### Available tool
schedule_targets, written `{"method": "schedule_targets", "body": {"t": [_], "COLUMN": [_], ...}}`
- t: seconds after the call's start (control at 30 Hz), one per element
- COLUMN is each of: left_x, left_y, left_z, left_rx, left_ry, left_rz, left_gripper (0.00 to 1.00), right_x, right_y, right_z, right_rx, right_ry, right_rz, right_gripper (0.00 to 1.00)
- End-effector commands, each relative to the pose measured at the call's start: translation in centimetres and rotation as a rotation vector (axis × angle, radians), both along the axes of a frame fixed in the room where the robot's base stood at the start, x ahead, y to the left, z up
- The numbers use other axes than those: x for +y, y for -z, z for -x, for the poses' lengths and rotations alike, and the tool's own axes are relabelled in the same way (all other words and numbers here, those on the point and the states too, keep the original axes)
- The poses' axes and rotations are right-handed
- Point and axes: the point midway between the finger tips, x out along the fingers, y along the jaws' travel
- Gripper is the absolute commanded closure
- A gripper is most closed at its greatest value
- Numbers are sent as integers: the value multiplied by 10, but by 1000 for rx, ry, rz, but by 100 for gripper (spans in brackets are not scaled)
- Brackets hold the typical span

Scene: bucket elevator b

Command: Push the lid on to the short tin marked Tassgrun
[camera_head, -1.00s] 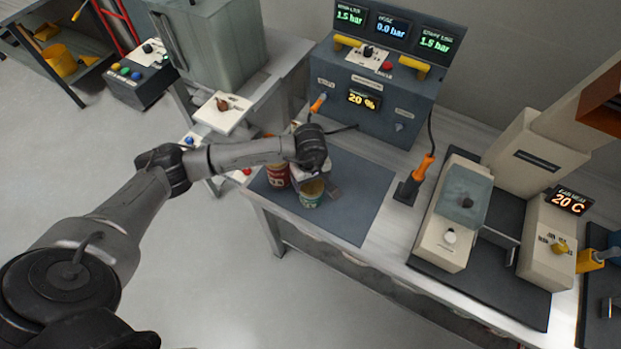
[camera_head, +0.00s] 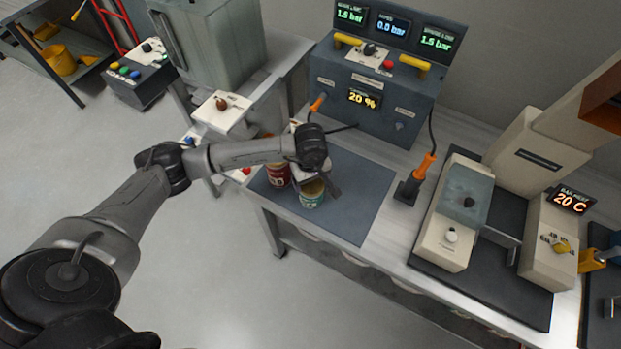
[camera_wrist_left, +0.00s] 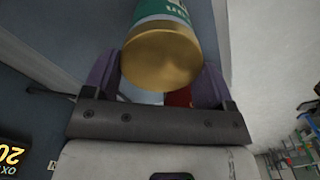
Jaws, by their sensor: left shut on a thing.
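A short tin (camera_head: 312,199) with a green and white label and a gold top stands on the dark mat; its lettering is too small to read in the head view. In the left wrist view the tin (camera_wrist_left: 163,9) shows its gold lid (camera_wrist_left: 160,62) facing the camera. My left gripper (camera_head: 316,182) is over the tin's top, with its two purple fingers on either side of the gold lid, shut on it. The lid sits against the tin's end; I cannot tell whether it is fully seated. My right gripper is not in view.
A red tin (camera_head: 277,175) stands close to the left of the green one, partly behind my arm. The dark mat (camera_head: 354,197) is clear to the right. A blue gauge box (camera_head: 376,95) stands behind, and an orange-handled tool in its holder (camera_head: 413,187) to the right.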

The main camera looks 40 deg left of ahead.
Motion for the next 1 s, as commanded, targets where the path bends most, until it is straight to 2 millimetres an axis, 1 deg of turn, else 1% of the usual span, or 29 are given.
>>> {"method": "schedule_targets", "body": {"t": [0.43, 0.47, 0.67, 1.0], "left_x": [0, 0, 0, 0], "left_y": [0, 0, 0, 0], "left_z": [0, 0, 0, 0], "left_rx": [0, 0, 0, 0], "left_ry": [0, 0, 0, 0], "left_rz": [0, 0, 0, 0], "left_gripper": [48, 19, 0, 0], "right_x": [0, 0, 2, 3], "right_y": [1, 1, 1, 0], "right_z": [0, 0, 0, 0], "right_rx": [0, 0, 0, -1], "right_ry": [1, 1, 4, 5], "right_rz": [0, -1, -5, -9], "right_gripper": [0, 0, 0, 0]}}
